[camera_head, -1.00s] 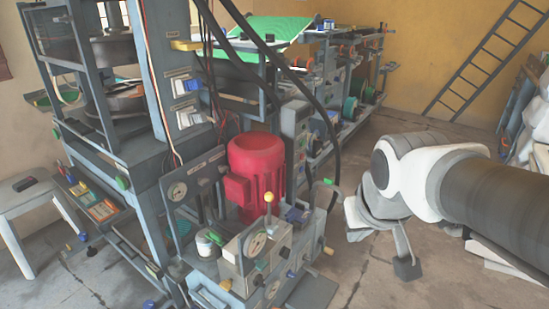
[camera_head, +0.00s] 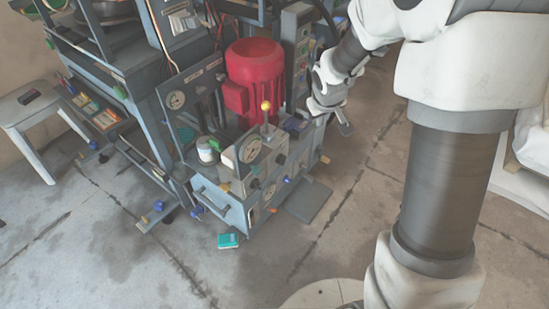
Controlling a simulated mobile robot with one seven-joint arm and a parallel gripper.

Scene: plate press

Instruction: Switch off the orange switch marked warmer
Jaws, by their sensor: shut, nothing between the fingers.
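The machine unit (camera_head: 235,200) with the red motor (camera_head: 255,70) stands left of my arm. A small orange part (camera_head: 272,210) shows low on its front, but I cannot tell whether it is the warmer switch, and no marking is readable. My gripper (camera_head: 345,128) is small in the view, just right of the unit and level with its upper part. It points down, is shut and empty, and looks apart from the unit.
A teal box (camera_head: 228,241) lies on the floor in front. A grey stool (camera_head: 35,112) stands at left. Floor right of the unit is mostly clear.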

